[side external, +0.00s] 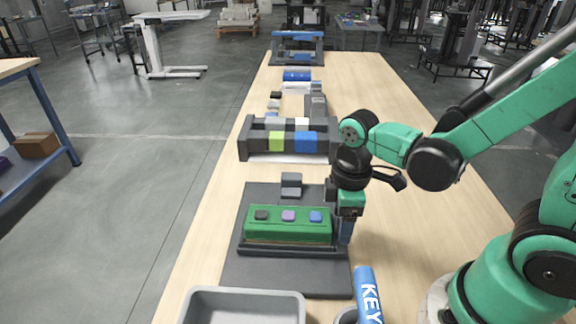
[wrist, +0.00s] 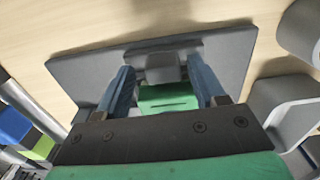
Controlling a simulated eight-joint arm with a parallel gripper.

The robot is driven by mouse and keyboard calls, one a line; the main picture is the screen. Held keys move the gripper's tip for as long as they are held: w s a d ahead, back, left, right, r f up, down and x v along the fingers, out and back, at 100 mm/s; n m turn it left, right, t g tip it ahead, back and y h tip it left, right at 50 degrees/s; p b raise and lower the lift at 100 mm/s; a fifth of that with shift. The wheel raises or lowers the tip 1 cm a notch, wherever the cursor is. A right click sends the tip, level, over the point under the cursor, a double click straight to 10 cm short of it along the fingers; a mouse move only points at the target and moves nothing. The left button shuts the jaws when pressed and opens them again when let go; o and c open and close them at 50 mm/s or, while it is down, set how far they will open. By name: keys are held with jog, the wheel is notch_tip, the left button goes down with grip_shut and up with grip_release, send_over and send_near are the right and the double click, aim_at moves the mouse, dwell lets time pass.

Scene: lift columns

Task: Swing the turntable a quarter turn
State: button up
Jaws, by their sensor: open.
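A long green block (side external: 288,224) with dark, purple and blue squares on it sits on a dark grey base plate (side external: 240,275) in the side view. I cannot tell which part of this unit turns. My gripper (side external: 345,232) is at the right end of the green block, pointing down. In the wrist view my gripper (wrist: 163,95) is open, its two blue fingers apart on either side of a green part (wrist: 168,98) with a grey piece beyond it. Whether the fingers touch it is unclear. The plate shows there too (wrist: 80,75).
A grey tray (side external: 243,290) and a blue KEY cylinder (side external: 368,295) are in front of the plate. A small grey block (side external: 291,182) is behind the green block. A rack of coloured blocks (side external: 290,138) stands farther back. Bare table lies to the right.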

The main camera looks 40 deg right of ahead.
jog(key=shift+r, duration=2.95)
